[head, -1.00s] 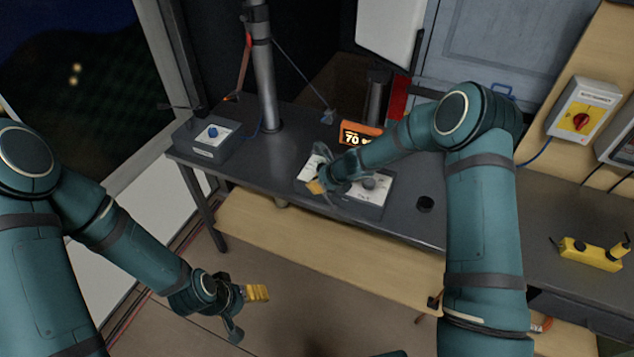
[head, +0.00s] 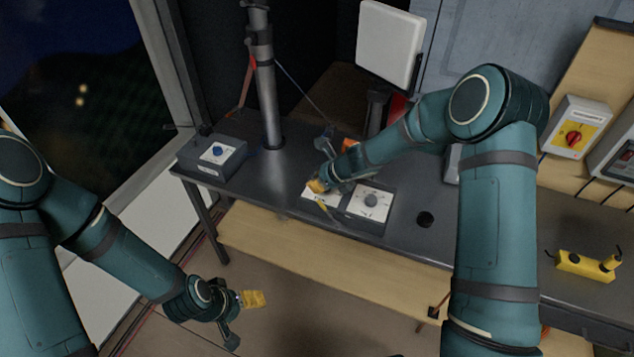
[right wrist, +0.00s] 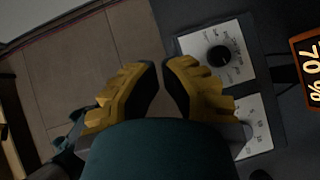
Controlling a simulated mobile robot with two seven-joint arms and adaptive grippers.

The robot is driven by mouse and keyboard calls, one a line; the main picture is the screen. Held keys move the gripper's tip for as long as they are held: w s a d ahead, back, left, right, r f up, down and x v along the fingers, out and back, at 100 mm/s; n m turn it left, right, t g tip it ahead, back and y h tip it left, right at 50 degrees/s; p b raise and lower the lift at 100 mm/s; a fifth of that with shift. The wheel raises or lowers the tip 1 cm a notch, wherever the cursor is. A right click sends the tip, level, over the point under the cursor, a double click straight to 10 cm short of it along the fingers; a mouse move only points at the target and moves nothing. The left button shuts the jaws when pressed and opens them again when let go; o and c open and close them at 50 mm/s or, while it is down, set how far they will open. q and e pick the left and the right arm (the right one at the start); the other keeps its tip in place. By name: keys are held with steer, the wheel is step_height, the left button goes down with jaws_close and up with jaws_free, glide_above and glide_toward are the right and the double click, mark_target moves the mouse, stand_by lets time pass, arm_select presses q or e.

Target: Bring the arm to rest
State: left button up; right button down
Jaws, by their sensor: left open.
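My left gripper (head: 246,318) hangs at the lower left of the head view, open and empty over the floor, clear of the table. My right gripper (head: 318,193) is above the dark control panel (head: 345,222) on the table. In the right wrist view its yellow-tipped fingers (right wrist: 161,68) have their tips close together with a narrow gap and nothing visible between them. The other knob (right wrist: 218,56) shows in the wrist view and is hidden by my gripper in the head view.
A grey box with a blue button (head: 217,150) stands at the table's left end, near a metal pole (head: 267,95). An orange display (right wrist: 313,70) is behind the panel. A black puck (head: 425,219) and yellow remote (head: 586,265) lie to the right. Floor before the table is open.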

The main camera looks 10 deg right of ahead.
stand_by(0.3)
steer(key=s+a+f+n+g+b, duration=0.1)
steer(key=s+f+n+b, duration=0.4)
steer(key=s+f+n, duration=0.6)
steer(key=s+a+f+n+g+h+b, duration=0.1)
steer(key=s+f+n+g+b, duration=0.1)
steer(key=s+f+n+b, duration=0.4)
steer(key=s+f+n, duration=0.4)
steer(key=s+n, duration=0.4)
steer(key=s, duration=0.3)
steer(key=shift+a+f+g+h+b, duration=0.3)
steer(key=shift+a+f+g, duration=0.05)
steer(key=shift+g, duration=0.05)
